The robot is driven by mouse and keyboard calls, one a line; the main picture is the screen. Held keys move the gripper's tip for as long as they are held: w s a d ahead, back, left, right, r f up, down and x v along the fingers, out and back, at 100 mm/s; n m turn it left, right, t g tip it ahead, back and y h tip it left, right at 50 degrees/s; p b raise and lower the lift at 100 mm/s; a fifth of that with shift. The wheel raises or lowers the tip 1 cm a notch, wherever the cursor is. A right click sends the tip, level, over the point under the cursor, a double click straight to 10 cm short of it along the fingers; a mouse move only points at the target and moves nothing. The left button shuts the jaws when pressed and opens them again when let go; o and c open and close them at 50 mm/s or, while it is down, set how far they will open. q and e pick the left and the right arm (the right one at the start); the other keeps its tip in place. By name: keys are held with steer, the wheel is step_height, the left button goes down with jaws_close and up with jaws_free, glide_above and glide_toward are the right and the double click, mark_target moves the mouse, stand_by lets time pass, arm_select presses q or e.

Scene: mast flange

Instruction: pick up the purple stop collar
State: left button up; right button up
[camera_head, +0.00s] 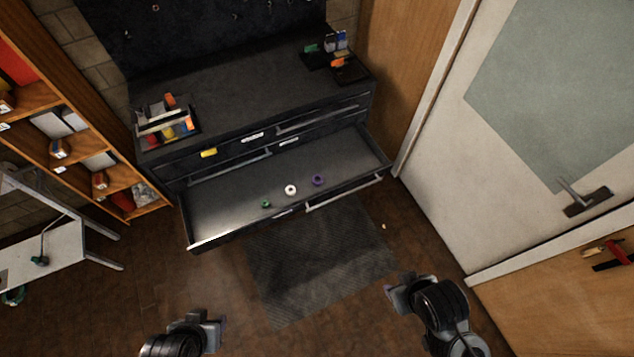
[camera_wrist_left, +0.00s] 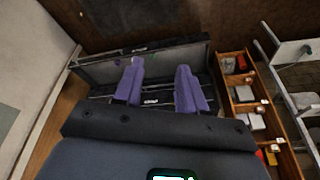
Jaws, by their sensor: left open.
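The purple stop collar (camera_head: 318,180) lies in the open drawer (camera_head: 225,205) of the dark tool cabinet, right of a white collar (camera_head: 291,189) and a green collar (camera_head: 266,203). My left gripper (camera_head: 212,330) is at the bottom of the head view, apart from the drawer and in front of it. In the left wrist view its two purple fingers (camera_wrist_left: 158,88) stand apart with nothing between them. A small purple spot in that view may be the collar. My right gripper (camera_head: 398,294) is at lower right, away from the drawer; its finger opening is too small to tell.
The cabinet top (camera_head: 240,90) carries a tool caddy (camera_head: 167,122) at left and a dark tray (camera_head: 347,70) at right. An orange shelf (camera_head: 75,150) stands left, a white door (camera_head: 450,150) right. A dark mat (camera_head: 320,262) lies on open floor before the drawer.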

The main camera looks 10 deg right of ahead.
arm_select(q)
steer(key=o, duration=0.6)
steer(key=shift+a, duration=0.15)
steer(key=o, duration=0.5)
